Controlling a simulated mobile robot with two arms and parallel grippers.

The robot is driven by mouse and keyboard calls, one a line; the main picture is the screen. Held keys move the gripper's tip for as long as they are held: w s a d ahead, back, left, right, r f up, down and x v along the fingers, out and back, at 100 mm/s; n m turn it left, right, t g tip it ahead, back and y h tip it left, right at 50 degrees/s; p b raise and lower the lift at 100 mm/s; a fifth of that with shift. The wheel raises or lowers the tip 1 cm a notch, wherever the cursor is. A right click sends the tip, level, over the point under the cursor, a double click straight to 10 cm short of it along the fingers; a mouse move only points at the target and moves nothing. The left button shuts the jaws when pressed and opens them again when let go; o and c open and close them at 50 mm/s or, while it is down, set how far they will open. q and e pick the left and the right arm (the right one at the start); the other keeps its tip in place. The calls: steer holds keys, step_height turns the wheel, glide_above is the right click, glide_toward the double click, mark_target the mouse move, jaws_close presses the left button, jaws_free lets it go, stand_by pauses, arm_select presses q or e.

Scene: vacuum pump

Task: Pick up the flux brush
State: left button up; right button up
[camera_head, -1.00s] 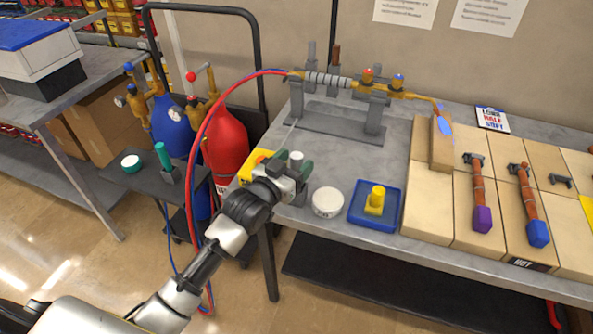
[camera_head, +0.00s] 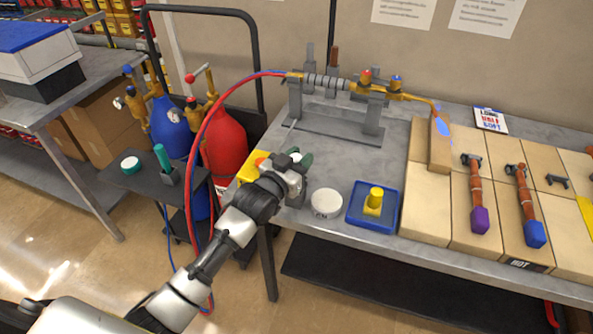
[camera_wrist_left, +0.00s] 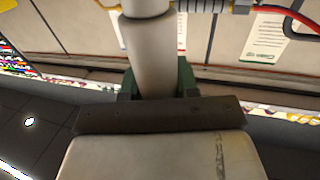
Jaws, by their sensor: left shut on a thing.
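My left gripper (camera_head: 297,172) is at the left end of the workbench, behind and left of a round white tin (camera_head: 326,203). In the left wrist view its green fingers (camera_wrist_left: 157,83) are shut around a pale upright cylinder, which I take to be the flux brush's handle (camera_wrist_left: 151,50). My right gripper is not in view.
A blue tray (camera_head: 358,219) with a yellow piece stands right of the tin. Firebricks (camera_head: 425,215) fill the bench's right side. A torch (camera_head: 400,92) rests on a grey stand (camera_head: 335,122) behind. Red and blue hoses (camera_head: 196,140) arch just left of my arm.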

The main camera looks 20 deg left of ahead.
arm_select(q)
step_height(320, 180, up, 10)
steer(key=b, duration=0.1)
stand_by(0.4)
stand_by(0.9)
stand_by(0.6)
steer(key=d+p, duration=0.8)
steer(key=p, duration=0.2)
step_height(320, 180, down, 6)
steer(key=b, duration=0.5)
steer(key=shift+w+b, duration=0.35)
steer(key=shift+f+b, duration=0.3)
steer(key=shift+f, duration=0.25)
stand_by(0.4)
